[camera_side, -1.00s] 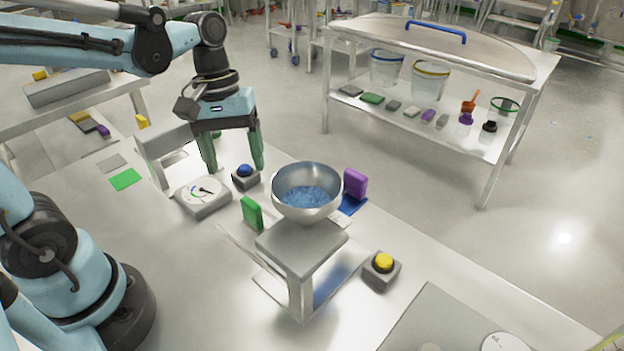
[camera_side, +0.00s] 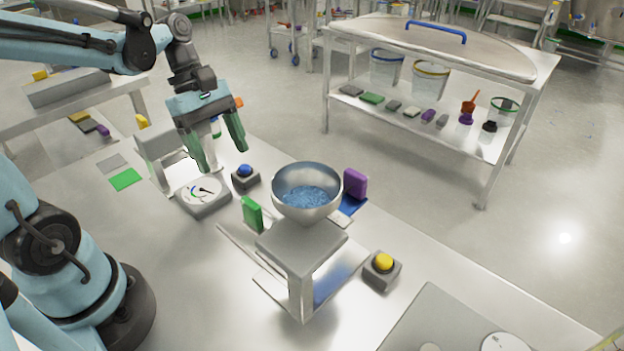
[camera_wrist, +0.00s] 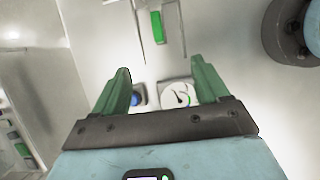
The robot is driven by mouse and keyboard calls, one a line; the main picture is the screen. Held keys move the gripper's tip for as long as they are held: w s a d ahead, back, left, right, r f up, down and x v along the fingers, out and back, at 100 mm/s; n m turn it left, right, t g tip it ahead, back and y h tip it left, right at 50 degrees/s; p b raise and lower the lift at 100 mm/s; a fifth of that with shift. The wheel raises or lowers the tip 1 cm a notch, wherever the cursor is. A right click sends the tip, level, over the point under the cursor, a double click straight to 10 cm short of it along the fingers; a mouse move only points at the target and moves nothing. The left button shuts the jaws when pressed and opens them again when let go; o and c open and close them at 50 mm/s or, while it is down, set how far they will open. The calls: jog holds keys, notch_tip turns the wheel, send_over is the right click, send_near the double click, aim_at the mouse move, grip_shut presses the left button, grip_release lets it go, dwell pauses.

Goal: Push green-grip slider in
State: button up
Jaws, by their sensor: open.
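The green grip (camera_side: 252,214) of the slider stands upright at the left of a metal stand, at the end of a thin plate (camera_side: 235,238). It also shows in the wrist view (camera_wrist: 157,27), beyond my fingertips. My gripper (camera_side: 222,160) is open and empty, with green fingers pointing down, tilted, above the dial gauge (camera_side: 203,194). It also shows in the wrist view (camera_wrist: 160,78). It is behind and left of the green grip and apart from it. Another upright grip, purple (camera_side: 355,184), stands at the stand's right side, on a blue plate.
A metal bowl (camera_side: 306,194) of blue granules sits above the stand's grey top (camera_side: 301,247). A blue button (camera_side: 245,177) and the dial gauge lie near my gripper. A yellow button (camera_side: 382,268) is at the front right.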

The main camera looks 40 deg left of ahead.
aim_at(249, 201)
jog(key=shift+d, duration=0.2)
jog(key=shift+c, duration=1.2)
jog(key=shift+d+f, duration=0.1)
jog(key=shift+d, duration=1.15)
jog(key=c, duration=0.3)
jog(key=shift+x, duration=5.9)
grip_shut()
